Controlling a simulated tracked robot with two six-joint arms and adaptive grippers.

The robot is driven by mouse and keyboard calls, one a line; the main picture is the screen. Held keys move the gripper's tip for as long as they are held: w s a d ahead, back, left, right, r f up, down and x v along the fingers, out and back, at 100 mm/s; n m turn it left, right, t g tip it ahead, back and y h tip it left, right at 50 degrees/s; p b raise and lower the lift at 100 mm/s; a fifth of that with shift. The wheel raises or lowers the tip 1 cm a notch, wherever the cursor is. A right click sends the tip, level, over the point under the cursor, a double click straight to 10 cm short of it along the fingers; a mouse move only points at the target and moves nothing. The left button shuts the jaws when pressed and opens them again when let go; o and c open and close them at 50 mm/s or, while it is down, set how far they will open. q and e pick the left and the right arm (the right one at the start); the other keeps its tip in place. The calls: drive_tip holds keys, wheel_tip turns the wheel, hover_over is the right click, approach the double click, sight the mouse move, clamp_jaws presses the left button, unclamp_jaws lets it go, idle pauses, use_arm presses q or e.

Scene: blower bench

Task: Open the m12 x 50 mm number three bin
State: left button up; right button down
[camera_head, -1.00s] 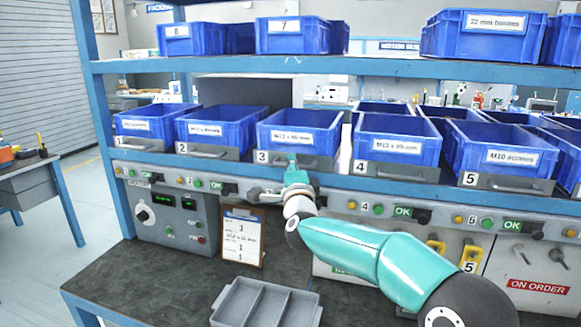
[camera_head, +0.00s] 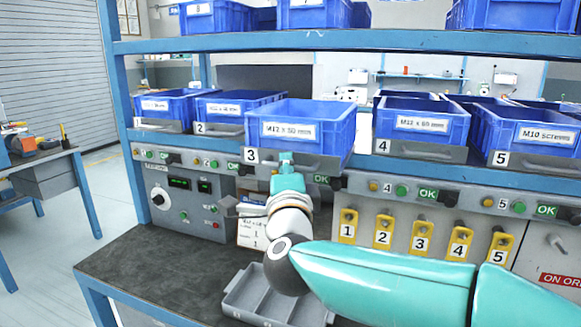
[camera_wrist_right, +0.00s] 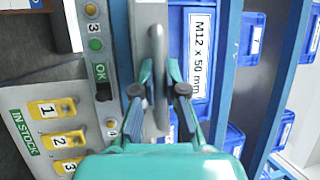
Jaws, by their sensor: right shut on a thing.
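The blue number three bin (camera_head: 335,128), labelled M12 x 50 mm, sits on a grey drawer front (camera_head: 262,156) with a "3" tag. It stands out from the shelf, further forward than its neighbours. My right gripper (camera_head: 286,160) is at the middle of that drawer front, shut on the bin's handle. In the right wrist view the two fingers (camera_wrist_right: 158,108) close on either side of the grey handle (camera_wrist_right: 156,55), beside the M12 x 50 mm label (camera_wrist_right: 200,55). The fingertips are partly hidden in the head view. My left gripper is out of view.
The number two bin (camera_head: 230,108) and number four bin (camera_head: 420,122) flank it on the shelf. Below are panel buttons, yellow number tags (camera_head: 383,229) and a partly hidden order clipboard (camera_head: 250,235). A grey divided tray (camera_head: 247,306) lies on the dark bench.

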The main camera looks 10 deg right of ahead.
drive_tip(key=shift+s+a+f, duration=0.2)
drive_tip(key=shift+f, duration=0.1)
drive_tip(key=c, duration=1.2)
unclamp_jaws()
drive_tip(key=shift+w, duration=0.1)
drive_tip(key=shift+r, duration=0.1)
drive_tip(key=v, duration=1.2)
